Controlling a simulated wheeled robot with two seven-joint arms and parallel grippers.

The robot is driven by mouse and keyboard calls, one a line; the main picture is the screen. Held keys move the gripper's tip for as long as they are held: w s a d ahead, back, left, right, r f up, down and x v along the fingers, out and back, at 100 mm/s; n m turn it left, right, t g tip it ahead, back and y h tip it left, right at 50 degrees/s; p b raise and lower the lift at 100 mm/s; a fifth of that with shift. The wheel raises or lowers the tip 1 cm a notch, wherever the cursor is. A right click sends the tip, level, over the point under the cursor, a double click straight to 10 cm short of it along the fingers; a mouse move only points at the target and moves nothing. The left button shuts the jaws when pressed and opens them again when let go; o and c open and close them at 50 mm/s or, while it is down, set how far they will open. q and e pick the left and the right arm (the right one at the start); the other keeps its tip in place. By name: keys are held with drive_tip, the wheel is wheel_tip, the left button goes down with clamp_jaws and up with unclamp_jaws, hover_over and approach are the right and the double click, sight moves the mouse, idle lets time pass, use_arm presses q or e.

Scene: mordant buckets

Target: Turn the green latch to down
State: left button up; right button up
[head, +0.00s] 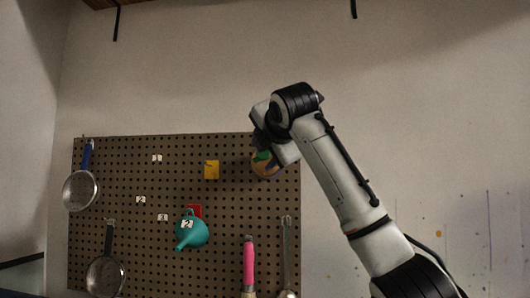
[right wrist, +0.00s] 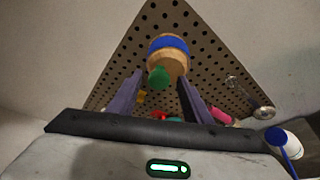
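The green latch (head: 262,156) is at the right side of the pegboard, partly hidden by my right gripper (head: 263,148). In the right wrist view the green latch (right wrist: 160,78) shows as a rounded green piece between the fingertips of my right gripper (right wrist: 161,77). The fingers stand apart, with a gap on each side of it. Which way the latch points is hard to tell. A wooden round piece with a blue band (right wrist: 167,44) is right beside it. My left gripper is not in view.
The pegboard (head: 110,240) also holds a yellow piece (head: 212,169), a red piece (head: 195,211), a teal funnel-like vessel (head: 192,232), a blue-handled strainer (head: 81,190), a dark-handled strainer (head: 105,276), a pink-handled tool (head: 249,265) and a spoon-like tool (head: 287,250).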

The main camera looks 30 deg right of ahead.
drive_tip(key=shift+s+r, duration=0.1)
drive_tip(key=b+v, duration=0.3)
drive_tip(key=v, duration=0.7)
drive_tip(key=shift+s, duration=0.1)
idle(0.4)
